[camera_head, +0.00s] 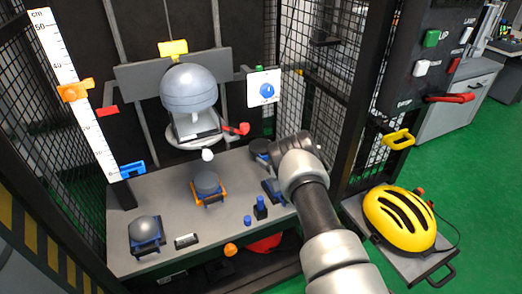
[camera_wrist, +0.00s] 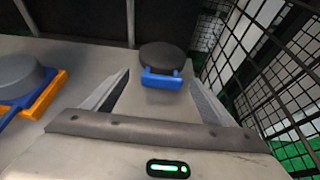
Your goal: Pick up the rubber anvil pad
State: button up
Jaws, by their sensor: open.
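A dark round disc, which looks like the rubber anvil pad (camera_wrist: 163,55), sits in a blue holder (camera_wrist: 161,79) on the grey bench, ahead of my gripper in the wrist view. In the head view the dark pad (camera_head: 260,146) shows at the bench's back right, partly hidden by my arm. My gripper (camera_wrist: 159,80) is open, with one finger on each side of the picture and nothing between them. The pad is beyond the fingertips and apart from them. In the head view my arm's end is beside the pad, and the fingers cannot be made out.
A grey dome (camera_head: 145,228) sits front left. A helmet-like headform (camera_head: 188,90) hangs above. Mesh cage walls (camera_wrist: 265,80) stand close on the right.

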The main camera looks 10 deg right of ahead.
aim_at(262, 148)
jog(key=x, duration=0.1)
jog(key=b+x, duration=0.1)
jog(key=x, duration=0.2)
jog(key=shift+d+f, duration=0.1)
jog(key=shift+d, duration=0.2)
jog(key=c, duration=1.2)
jog(key=shift+w, duration=0.1)
jog(key=shift+c, duration=1.1)
